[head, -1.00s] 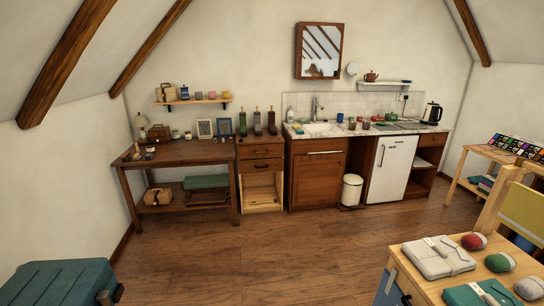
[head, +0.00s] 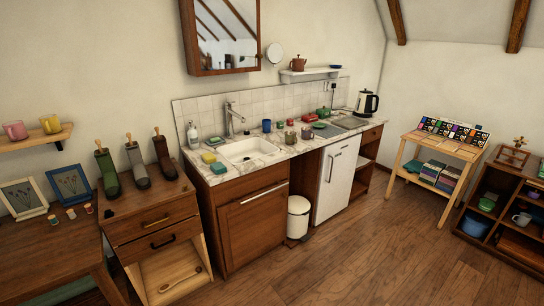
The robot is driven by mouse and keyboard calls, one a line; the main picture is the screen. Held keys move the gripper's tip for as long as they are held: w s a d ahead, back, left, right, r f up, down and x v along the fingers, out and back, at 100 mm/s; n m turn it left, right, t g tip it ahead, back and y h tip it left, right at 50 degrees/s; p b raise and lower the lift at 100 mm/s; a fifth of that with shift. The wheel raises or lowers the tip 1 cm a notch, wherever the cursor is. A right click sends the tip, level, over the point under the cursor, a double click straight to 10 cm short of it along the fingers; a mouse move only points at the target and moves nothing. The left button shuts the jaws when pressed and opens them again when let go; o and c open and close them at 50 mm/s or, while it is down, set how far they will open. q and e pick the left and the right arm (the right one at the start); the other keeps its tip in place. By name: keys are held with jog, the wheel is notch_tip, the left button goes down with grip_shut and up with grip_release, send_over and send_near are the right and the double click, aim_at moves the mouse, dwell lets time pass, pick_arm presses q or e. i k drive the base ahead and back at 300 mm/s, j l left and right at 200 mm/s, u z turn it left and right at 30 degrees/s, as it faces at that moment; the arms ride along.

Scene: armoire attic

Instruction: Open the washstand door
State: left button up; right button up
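The washstand (head: 215,195) is a wooden cabinet under a marble-look counter with a white sink (head: 247,149). Its wooden door (head: 254,226) is on the front below the sink. The door's long bar handle (head: 264,193) runs along the top edge. The door looks shut. Neither of my grippers shows in the head view.
A white bin (head: 298,217) stands on the floor just right of the door. A white fridge (head: 337,178) is beyond it. A drawer unit (head: 154,223) stands close on the left, with a table (head: 50,250) beside it. The wooden floor in front (head: 370,265) is clear.

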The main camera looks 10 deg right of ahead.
aim_at(247, 230)
jog(key=i+l+z, duration=0.2)
jog(key=i+z, duration=0.75)
jog(key=i+j+z, duration=0.1)
jog(key=i+z, duration=0.35)
jog(key=i+l+u, duration=0.9)
jog(key=i+l, duration=0.15)
jog(key=i+l+u, duration=0.2)
jog(key=l, duration=0.2)
jog(key=i+l+u, duration=0.25)
jog(key=l+u, duration=0.2)
jog(key=l, duration=0.3)
jog(key=i+l+u, duration=0.2)
jog(key=l, duration=0.25)
jog(key=k, duration=0.05)
